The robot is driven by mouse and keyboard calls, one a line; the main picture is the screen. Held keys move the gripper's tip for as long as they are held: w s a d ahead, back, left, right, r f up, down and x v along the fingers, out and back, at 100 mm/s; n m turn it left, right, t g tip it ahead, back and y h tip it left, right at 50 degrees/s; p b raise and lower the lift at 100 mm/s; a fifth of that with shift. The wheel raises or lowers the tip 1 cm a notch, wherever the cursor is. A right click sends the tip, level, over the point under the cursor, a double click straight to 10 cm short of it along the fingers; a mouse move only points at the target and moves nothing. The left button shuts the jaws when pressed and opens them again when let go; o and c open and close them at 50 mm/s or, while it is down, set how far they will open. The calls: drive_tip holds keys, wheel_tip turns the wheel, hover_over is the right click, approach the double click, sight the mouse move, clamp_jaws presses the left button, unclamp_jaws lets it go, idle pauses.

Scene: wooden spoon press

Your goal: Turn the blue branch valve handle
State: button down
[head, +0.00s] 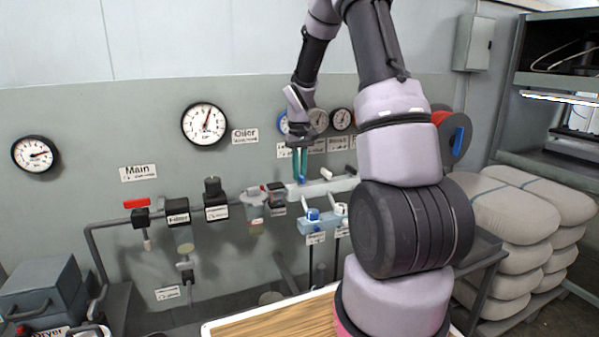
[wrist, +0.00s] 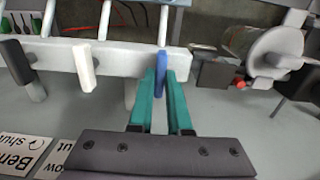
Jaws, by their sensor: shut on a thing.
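The blue branch valve handle (wrist: 161,72) stands at the end of a white manifold bar in the wrist view, between my two teal fingers. My gripper (wrist: 161,80) is shut on this handle, with a fingertip on each side of it. In the head view my gripper (head: 300,165) reaches the white manifold (head: 330,187) on the wall. A white handle (wrist: 85,67) and a black handle (wrist: 17,62) sit farther left along the manifold in the wrist view.
A red main valve handle (head: 137,203) and pressure gauges (head: 204,124) are on the wall panel. Blue-knobbed regulators (head: 313,214) sit just below the manifold. A wooden tabletop (head: 270,318) lies below, and stacked sacks (head: 505,215) stand to the right.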

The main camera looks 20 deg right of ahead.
sight(300, 174)
idle(0.3)
drive_tip(key=c, duration=0.9)
unclamp_jaws()
drive_tip(key=shift+o, duration=0.2)
drive_tip(key=shift+r, duration=0.15)
wheel_tip(300, 174, up, 10)
drive_tip(key=shift+r, duration=0.25)
drive_tip(key=s+a+r+m+t, duration=0.2)
drive_tip(key=s+a+r+t, duration=0.3)
drive_tip(key=s+r, duration=0.75)
drive_tip(key=s+a+r+m+t+y, duration=0.1)
drive_tip(key=s+a, duration=0.1)
drive_tip(key=s, duration=0.4)
drive_tip(key=s+a+r+m+t+y, duration=0.1)
drive_tip(key=s+a, duration=0.1)
drive_tip(key=s, duration=0.5)
drive_tip(key=shift+s, duration=0.3)
